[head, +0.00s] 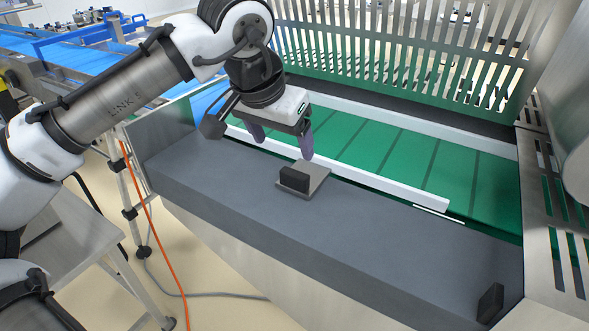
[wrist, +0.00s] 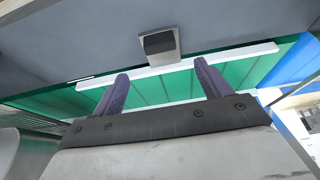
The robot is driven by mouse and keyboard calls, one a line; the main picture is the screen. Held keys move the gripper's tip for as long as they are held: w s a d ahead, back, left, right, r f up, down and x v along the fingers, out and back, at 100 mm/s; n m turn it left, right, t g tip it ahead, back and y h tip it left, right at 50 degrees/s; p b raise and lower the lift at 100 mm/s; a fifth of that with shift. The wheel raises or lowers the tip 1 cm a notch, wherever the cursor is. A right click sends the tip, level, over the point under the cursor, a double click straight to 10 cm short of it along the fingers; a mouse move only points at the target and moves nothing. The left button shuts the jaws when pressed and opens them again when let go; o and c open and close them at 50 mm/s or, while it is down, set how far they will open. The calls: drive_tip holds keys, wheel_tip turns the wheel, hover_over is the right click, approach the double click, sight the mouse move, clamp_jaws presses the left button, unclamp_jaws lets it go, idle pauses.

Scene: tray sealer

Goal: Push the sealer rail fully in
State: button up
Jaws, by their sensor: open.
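A long white rail (head: 400,188) runs along the near edge of the green belt, and it also shows in the wrist view (wrist: 160,69). A metal plate (head: 317,178) with a black block (head: 294,180) on it lies on the dark grey ledge beside the rail; in the wrist view the block (wrist: 158,43) is beyond the rail. Whether plate and rail are joined is unclear. My gripper (head: 282,138) is open and empty, with purple fingers pointing down over the belt near the rail. In the wrist view its fingers (wrist: 161,72) are spread wide. Contact with the rail cannot be told.
A second white rail (head: 415,125) runs along the far side of the green belt (head: 385,148). A slatted metal guard (head: 400,60) stands behind it. Another black block (head: 490,303) sits at the ledge's right end. The dark grey ledge (head: 390,238) is otherwise clear.

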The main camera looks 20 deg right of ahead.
sight(294, 173)
drive_tip(key=x, duration=1.1)
drive_tip(key=shift+d+f+p, duration=0.1)
drive_tip(key=shift+p, duration=0.2)
drive_tip(key=shift+c, duration=0.5)
drive_tip(key=c, duration=1.3)
drive_tip(key=w+d, duration=0.2)
drive_tip(key=w+d+p, duration=0.1)
drive_tip(key=w+d, duration=0.1)
drive_tip(key=d, duration=0.1)
drive_tip(key=shift+w, duration=0.1)
drive_tip(key=o, duration=1.4)
drive_tip(key=shift+d, duration=0.15)
